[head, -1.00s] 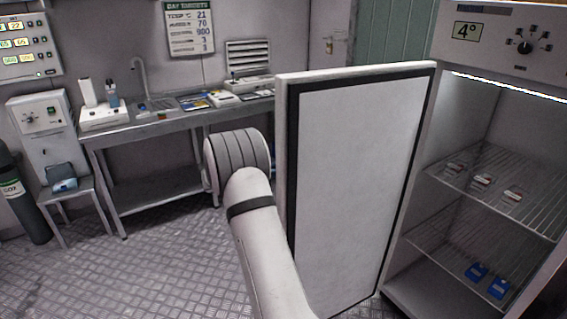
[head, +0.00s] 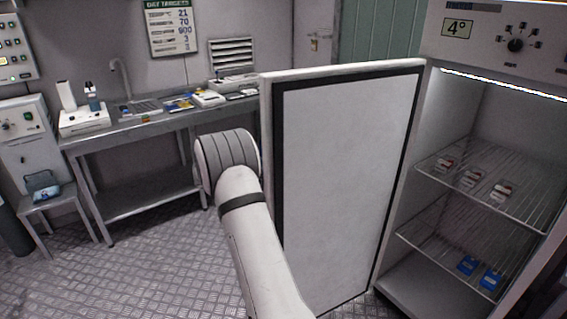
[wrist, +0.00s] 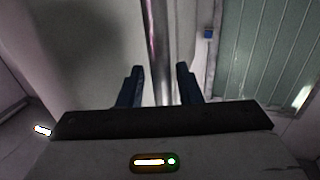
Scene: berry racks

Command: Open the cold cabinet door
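The cold cabinet (head: 478,45) stands at the right in the head view, with a 4° display and a lit interior. Its door (head: 345,180) stands wide open, its white inner face with a dark seal turned toward me. My arm reaches behind the door's left edge, and my gripper is hidden there in the head view. In the wrist view my gripper (wrist: 160,85) has its two dark fingers apart. A vertical metal bar, the door handle (wrist: 158,50), runs between them, with gaps visible on both sides.
Inside the cabinet, wire shelves (head: 515,205) hold small red-and-white items and blue items (head: 468,265). A steel bench (head: 130,135) with instruments stands along the back wall. A small stool (head: 50,205) is at the left. The metal floor (head: 170,265) before the bench is clear.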

